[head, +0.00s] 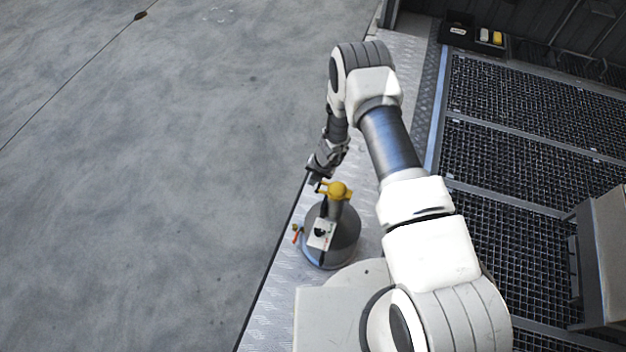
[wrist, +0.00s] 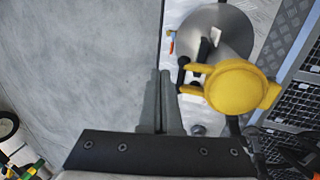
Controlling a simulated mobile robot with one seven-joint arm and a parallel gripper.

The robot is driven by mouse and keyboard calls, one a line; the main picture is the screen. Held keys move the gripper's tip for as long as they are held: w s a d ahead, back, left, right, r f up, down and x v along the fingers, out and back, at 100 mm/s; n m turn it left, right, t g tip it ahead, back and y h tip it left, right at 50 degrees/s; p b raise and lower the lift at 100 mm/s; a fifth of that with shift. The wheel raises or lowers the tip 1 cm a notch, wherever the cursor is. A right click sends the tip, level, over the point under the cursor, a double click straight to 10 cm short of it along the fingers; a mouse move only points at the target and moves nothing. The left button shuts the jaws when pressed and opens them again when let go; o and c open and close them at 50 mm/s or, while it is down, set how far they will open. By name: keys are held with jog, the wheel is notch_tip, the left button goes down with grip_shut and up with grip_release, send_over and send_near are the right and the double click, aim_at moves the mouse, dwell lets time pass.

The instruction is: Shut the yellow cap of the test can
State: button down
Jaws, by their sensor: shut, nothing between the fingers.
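The test can (head: 335,248) is a grey metal can standing on the metal ledge in the head view. Its top also shows in the wrist view (wrist: 217,22). The yellow cap (head: 339,190) sits at the top of the can's neck; in the wrist view the cap (wrist: 236,87) is large, right of centre, with yellow prongs pointing left. I cannot tell whether the cap is seated. My gripper (head: 315,181) is just left of the cap. In the wrist view my gripper (wrist: 159,73) is shut and empty, its fingers a little left of the prongs, apart from them in the picture.
The tread-plate ledge (head: 270,318) ends in an edge on the left, above open concrete floor (head: 140,190). Dark grating (head: 530,130) lies to the right. A black tray (head: 460,32) with small items is at the top right, and a grey box (head: 605,250) stands at the right.

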jog(key=p+v, duration=0.4)
jog(key=v, duration=1.4)
jog(key=shift+a+r, duration=0.15)
jog(key=shift+r, duration=0.1)
